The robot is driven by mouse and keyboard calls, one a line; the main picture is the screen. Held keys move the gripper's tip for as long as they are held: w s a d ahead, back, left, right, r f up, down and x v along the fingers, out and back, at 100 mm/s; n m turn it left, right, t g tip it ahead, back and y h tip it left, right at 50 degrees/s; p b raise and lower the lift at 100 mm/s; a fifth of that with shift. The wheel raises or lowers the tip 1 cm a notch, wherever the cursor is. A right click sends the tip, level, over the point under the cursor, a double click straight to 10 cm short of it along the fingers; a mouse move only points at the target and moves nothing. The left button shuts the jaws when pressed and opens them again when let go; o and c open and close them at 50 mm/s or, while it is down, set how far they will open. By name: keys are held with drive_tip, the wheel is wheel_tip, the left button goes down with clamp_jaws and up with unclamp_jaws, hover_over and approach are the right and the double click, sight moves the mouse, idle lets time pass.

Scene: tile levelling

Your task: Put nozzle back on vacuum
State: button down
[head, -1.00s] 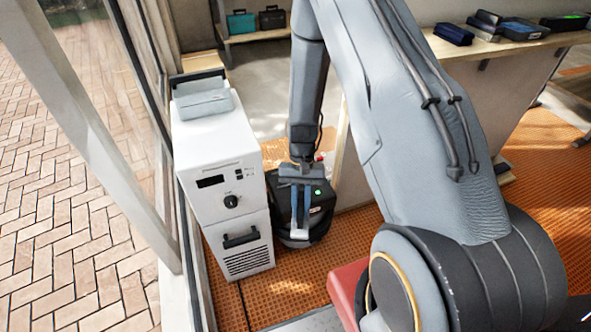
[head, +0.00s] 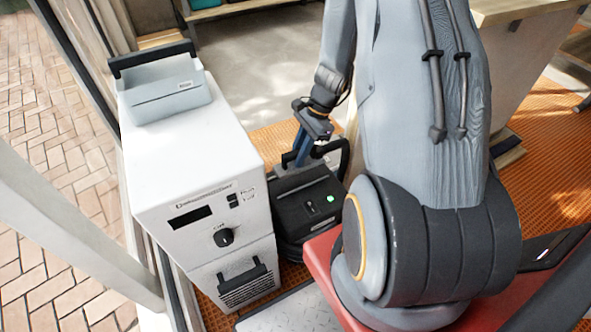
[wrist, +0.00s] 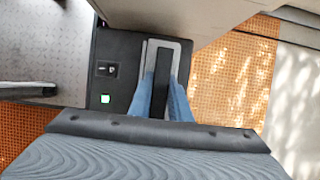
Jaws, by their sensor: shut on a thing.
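The vacuum (head: 310,208) is a low black unit with a green light. It stands on the floor right of the white cabinet; it also shows in the wrist view (wrist: 112,60). My gripper (head: 296,160) has blue fingers and is at the far side of the vacuum's top, pointing down. In the wrist view my gripper (wrist: 165,100) is shut on the nozzle (wrist: 164,58), a light grey piece with a long black strip. The nozzle overlaps the vacuum's top there; I cannot tell whether they touch.
A tall white cabinet (head: 190,165) with a grey tray (head: 170,98) on top stands close on the left. A black hoop handle (head: 345,158) rises at the vacuum's right. A wooden bench (head: 515,12) is at the back right. Orange grid flooring (head: 550,190) is open on the right.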

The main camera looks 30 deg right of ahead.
drive_tip(key=shift+f+b, duration=0.55)
drive_tip(key=shift+f, duration=2.45)
drive_tip(key=shift+f, duration=0.15)
drive_tip(key=c, duration=1.6)
unclamp_jaws()
drive_tip(key=shift+c, duration=0.2)
drive_tip(key=p+v, duration=0.2)
drive_tip(key=v, duration=1)
drive_tip(key=shift+a, duration=0.1)
drive_tip(key=shift+s, duration=0.1)
